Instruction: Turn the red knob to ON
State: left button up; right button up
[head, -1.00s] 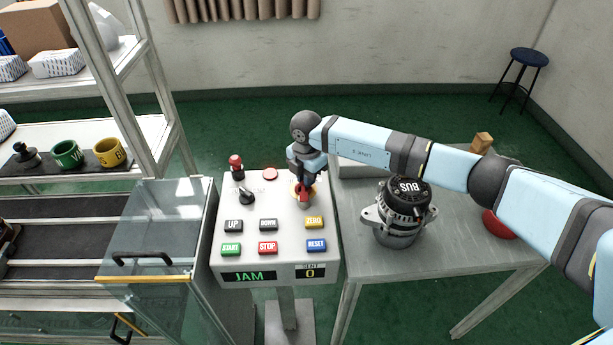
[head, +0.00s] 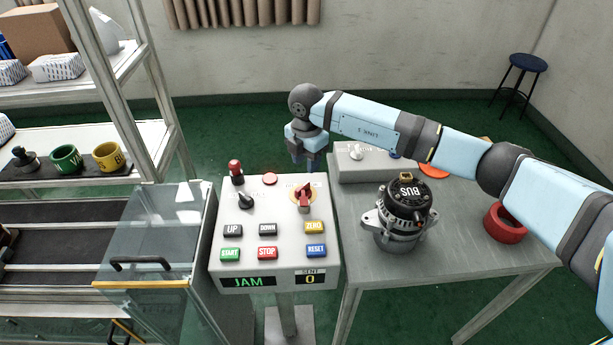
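The red knob (head: 305,197) sits on a yellow disc at the upper right of the grey control panel (head: 284,213). Its red grip stands roughly upright in the picture, with the narrow end upward. The labels around it are too small to read. My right gripper (head: 303,164) hangs above and behind the knob, apart from it and empty. Its two fingers point down and look parted. The panel's display (head: 248,281) reads JAM in green, and the counter (head: 310,279) reads 0. My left gripper is not in view.
The panel also carries a red-tipped lever (head: 236,172), a black selector (head: 246,201), a red round button (head: 270,179) and several labelled push buttons. An alternator (head: 398,225) and a red ring (head: 506,226) stand on the right table (head: 450,255). A glass guard (head: 150,235) is at left.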

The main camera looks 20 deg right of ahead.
notch_tip(320, 180, up, 6)
dwell(0.6)
